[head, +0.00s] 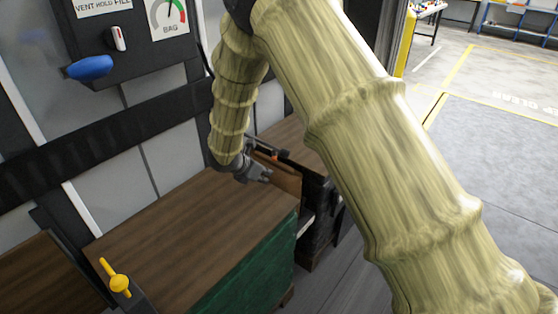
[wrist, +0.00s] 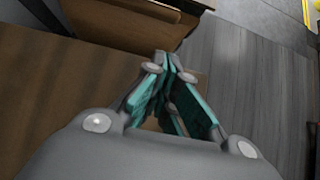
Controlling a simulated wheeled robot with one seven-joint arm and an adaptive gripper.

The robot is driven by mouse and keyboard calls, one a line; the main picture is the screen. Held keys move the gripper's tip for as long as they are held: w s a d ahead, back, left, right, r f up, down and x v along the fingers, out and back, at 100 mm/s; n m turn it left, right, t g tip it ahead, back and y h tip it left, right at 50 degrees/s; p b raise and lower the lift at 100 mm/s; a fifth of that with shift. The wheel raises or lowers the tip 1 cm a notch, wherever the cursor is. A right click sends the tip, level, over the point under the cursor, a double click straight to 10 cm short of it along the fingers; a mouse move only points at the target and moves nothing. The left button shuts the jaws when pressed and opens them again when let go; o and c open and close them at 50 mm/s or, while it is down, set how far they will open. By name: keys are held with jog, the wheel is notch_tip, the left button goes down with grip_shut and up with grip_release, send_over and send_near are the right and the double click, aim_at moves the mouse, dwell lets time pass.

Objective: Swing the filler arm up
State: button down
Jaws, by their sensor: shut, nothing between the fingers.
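My gripper (head: 264,176) is shut and empty over the far right end of a brown-topped load. In the wrist view its teal-padded fingers (wrist: 168,68) meet at the tips above a brown surface. Just beyond it in the head view is a dark bar with a small orange part (head: 272,156), beside an upright brown panel (head: 287,180). I cannot tell for certain which part is the filler arm, or whether my gripper touches the bar. My gripper and forearm hide part of that area.
A wall panel holds a blue handle (head: 90,68), a white-and-red switch (head: 118,38) and a bag gauge (head: 168,16). A yellow handle (head: 118,283) stands at the load's near left. The wooden top (head: 190,230) is bare. Grey floor (head: 500,140) lies open at right.

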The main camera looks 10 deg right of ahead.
aim_at(284, 167)
jog(key=shift+w+r, duration=0.25)
jog(key=shift+w, duration=0.4)
jog(key=shift+w+r, duration=0.25)
jog(key=shift+w, duration=0.35)
jog(key=p+x, duration=0.2)
jog(key=x, duration=0.8)
jog(key=shift+w+d, duration=0.15)
jog(key=shift+d, duration=0.05)
jog(key=r, duration=0.2)
jog(key=d+r+p, duration=0.1)
jog(key=shift+w, duration=0.4)
jog(key=shift+w+d+r, duration=0.1)
jog(key=shift+w+r, duration=0.1)
jog(key=shift+r, duration=0.15)
jog(key=shift+r, duration=0.1)
